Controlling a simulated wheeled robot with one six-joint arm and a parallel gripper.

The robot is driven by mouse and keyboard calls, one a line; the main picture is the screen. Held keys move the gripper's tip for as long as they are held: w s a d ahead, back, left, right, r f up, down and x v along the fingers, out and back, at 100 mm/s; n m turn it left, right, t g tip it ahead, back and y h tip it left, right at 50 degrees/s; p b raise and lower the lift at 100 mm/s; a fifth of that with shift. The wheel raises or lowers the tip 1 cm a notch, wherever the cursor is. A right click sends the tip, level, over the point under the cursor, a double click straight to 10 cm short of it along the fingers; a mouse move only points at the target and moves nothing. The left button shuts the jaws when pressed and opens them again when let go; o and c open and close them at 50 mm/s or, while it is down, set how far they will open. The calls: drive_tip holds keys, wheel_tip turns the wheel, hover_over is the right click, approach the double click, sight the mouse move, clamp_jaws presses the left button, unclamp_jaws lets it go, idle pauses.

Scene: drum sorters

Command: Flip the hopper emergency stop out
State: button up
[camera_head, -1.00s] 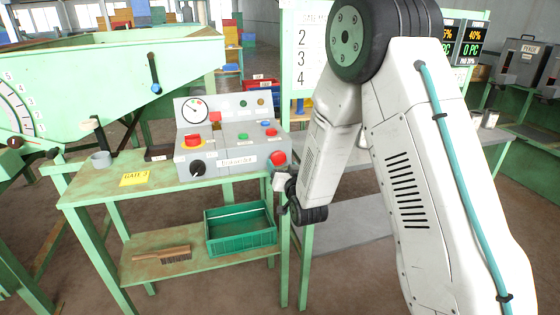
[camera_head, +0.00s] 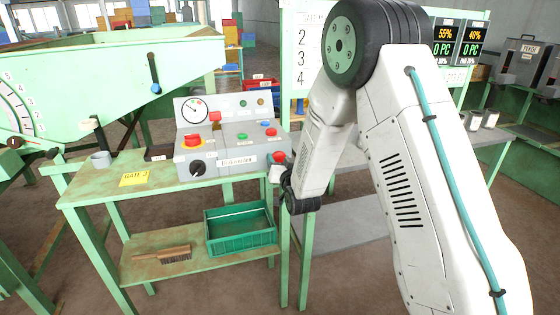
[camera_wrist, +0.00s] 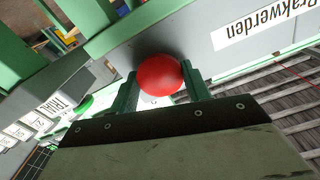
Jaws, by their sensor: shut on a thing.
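A grey control box (camera_head: 225,158) with a sloped front stands on the green bench. A red mushroom button (camera_head: 278,157) is at its lower right corner, partly hidden by my gripper (camera_head: 277,173). In the wrist view the round red button head (camera_wrist: 160,74) sits between the two green fingers of my gripper (camera_wrist: 162,86), which are shut on its sides. A second red button (camera_head: 193,141) on a yellow plate is at the box's left. I cannot read which button is labelled as the hopper stop.
A large green hopper (camera_head: 110,85) stands behind.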

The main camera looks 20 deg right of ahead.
drive_tip(key=shift+s+f, duration=0.1)
drive_tip(key=shift+s, duration=0.45)
drive_tip(key=o, duration=1.4)
drive_tip(key=shift+s, duration=0.1)
drive_tip(key=s, duration=0.7)
drive_tip(key=shift+s, duration=0.4)
